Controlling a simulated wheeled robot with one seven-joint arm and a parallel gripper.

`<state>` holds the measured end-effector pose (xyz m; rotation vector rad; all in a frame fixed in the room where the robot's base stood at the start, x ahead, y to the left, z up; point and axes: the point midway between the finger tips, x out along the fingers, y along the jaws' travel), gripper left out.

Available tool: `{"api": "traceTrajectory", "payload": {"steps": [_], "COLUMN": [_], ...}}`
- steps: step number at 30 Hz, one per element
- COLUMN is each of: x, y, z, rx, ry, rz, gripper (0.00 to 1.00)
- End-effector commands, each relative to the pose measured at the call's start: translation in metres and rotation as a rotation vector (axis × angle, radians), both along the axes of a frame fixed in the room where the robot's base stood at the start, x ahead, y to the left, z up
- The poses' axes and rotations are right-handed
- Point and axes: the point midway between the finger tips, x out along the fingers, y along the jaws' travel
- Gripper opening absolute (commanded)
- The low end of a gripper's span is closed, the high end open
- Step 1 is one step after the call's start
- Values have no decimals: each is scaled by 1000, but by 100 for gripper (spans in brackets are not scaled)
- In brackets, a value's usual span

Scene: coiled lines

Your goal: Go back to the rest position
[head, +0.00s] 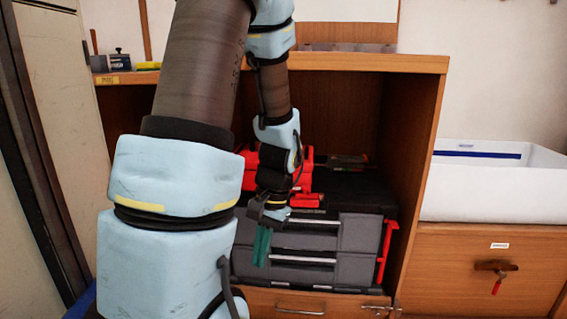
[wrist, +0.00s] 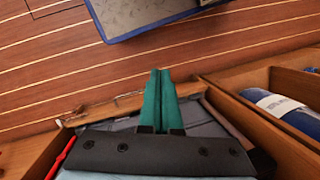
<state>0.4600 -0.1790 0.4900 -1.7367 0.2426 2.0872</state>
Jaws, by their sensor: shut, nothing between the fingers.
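My gripper (head: 262,246) has green fingers and hangs pointing down in front of a grey toolbox (head: 345,240) in the head view. In the wrist view my gripper (wrist: 158,80) shows its two green fingers pressed together with nothing between them. My arm, in light blue covers, fills the left and middle of the head view and hides part of the shelf.
The toolbox with red latches sits inside a wooden cabinet (head: 420,130). A white bin (head: 490,195) stands on a wooden drawer unit (head: 460,265) at right. The wrist view shows a striped wooden floor (wrist: 50,75), a blue-edged mat (wrist: 135,15) and an open drawer (wrist: 250,110) with a blue roll (wrist: 285,110).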

Motion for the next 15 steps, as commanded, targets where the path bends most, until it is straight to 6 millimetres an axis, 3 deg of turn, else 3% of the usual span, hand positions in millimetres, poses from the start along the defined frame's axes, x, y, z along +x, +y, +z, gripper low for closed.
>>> {"api": "traceTrajectory", "payload": {"steps": [1, 12, 15], "x": [0, 0, 0], "y": [3, 18, 16], "z": [14, 75, 98], "rx": [-44, -224, -220], "ry": [-47, -321, -308], "rz": [55, 325, 312], "gripper": [0, 0, 0]}}
